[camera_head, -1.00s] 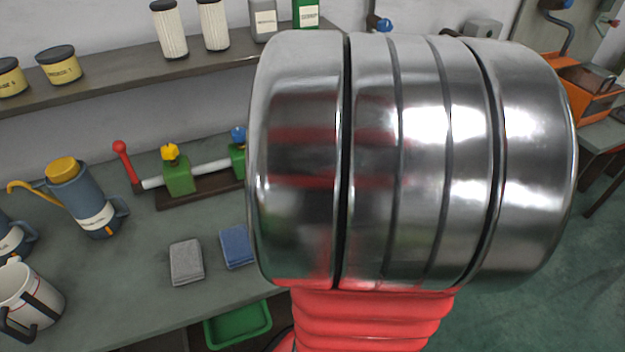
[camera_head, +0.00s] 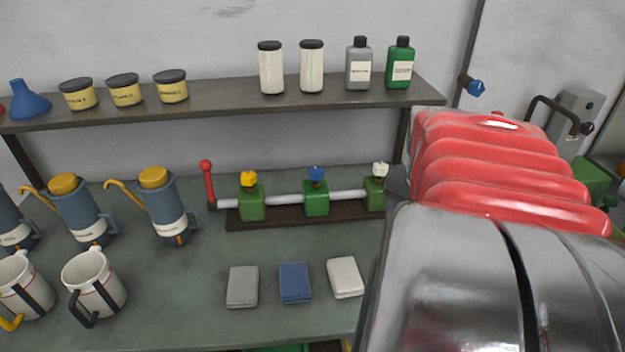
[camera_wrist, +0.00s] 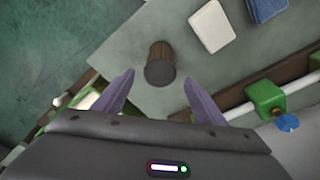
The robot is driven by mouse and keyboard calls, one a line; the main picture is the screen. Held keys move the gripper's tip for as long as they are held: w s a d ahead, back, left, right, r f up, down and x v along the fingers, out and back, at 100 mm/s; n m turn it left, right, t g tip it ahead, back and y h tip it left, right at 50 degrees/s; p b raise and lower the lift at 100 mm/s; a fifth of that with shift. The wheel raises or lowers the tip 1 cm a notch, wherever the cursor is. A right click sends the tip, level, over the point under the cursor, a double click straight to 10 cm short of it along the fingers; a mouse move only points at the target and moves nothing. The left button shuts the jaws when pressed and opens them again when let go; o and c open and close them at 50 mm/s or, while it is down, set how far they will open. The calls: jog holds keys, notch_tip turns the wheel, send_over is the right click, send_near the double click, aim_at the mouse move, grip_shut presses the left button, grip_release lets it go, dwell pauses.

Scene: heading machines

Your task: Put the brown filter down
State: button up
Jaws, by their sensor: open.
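In the wrist view, the brown filter (camera_wrist: 159,55), a ribbed brown cylinder with a dark grey end, stands on the grey-green bench (camera_wrist: 118,48). My gripper (camera_wrist: 158,78) is open, with one purple finger on each side of the filter's near end. Visible gaps separate both fingers from the filter, and nothing is held. In the head view, my arm covers the right side, and neither the filter nor the fingers show.
A white cloth (camera_head: 346,277), a blue cloth (camera_head: 295,283) and a grey cloth (camera_head: 242,287) lie on the bench. A green-blocked valve manifold (camera_head: 284,199) stands behind them. White filters (camera_head: 271,70), bottles and tins occupy the shelf (camera_head: 215,98). Jugs and mugs crowd the left.

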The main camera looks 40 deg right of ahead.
jog(key=shift+a+r, duration=0.2)
jog(key=shift+r, duration=1.1)
jog(key=shift+o, duration=0.3)
jog(key=shift+s+f, duration=0.1)
jog(key=shift+d+f, duration=0.2)
jog(key=shift+d, duration=0.05)
jog(key=shift+d+f, duration=0.1)
jog(key=shift+d, duration=0.2)
jog(key=shift+d+n+y, duration=0.25)
jog(key=shift+n+y, duration=0.15)
jog(key=shift+n, duration=0.5)
jog(key=n, duration=0.3)
jog(key=shift+d+n+y, duration=0.1)
jog(key=shift+n+y, duration=0.2)
jog(key=n, duration=0.3)
jog(key=shift+a+r+n, duration=0.25)
jog(key=shift+n, duration=0.15)
